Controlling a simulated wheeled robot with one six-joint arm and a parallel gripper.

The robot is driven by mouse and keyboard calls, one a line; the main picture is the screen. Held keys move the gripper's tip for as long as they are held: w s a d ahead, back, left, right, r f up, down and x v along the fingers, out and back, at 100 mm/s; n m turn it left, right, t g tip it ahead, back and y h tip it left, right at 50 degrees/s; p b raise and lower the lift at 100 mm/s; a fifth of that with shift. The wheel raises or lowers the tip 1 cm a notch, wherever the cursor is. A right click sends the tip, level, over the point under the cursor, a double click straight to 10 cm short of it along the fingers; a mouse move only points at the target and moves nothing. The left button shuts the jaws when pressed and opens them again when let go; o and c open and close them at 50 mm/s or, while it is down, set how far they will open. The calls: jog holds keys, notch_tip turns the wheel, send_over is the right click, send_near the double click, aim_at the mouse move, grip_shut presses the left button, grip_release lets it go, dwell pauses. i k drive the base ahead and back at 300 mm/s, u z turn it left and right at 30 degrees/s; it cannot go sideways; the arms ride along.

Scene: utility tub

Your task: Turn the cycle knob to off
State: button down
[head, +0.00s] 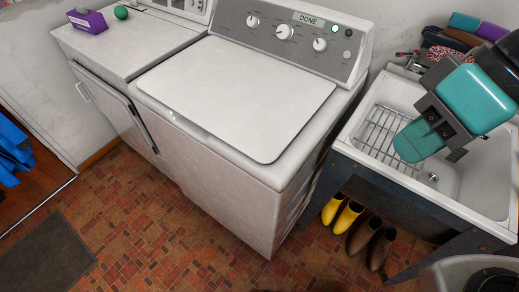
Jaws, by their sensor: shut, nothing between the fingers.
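The white washing machine has a grey control panel (275,38) along its back edge, with three round white knobs. The large middle knob (284,32) looks like the cycle knob; its labels and exact pointer setting are too small to read. A smaller knob (253,22) is to its left and another (320,44) to its right. The lit display (308,19) reads "DONE". My gripper (412,150), teal with dark brackets, is shut and empty. It appears over the utility sink at the right, well apart from the panel.
The utility sink (345,150) holds a wire rack (383,133). Folded cloths (465,22) lie behind it. Yellow boots (340,212) and brown boots (373,243) stand below. The washer lid (235,95) is closed and clear. A purple box (88,21) sits on the left machine.

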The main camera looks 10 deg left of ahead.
aim_at(284, 31)
jog(key=u, duration=0.75)
jog(key=i, duration=0.55)
jog(key=z, duration=0.25)
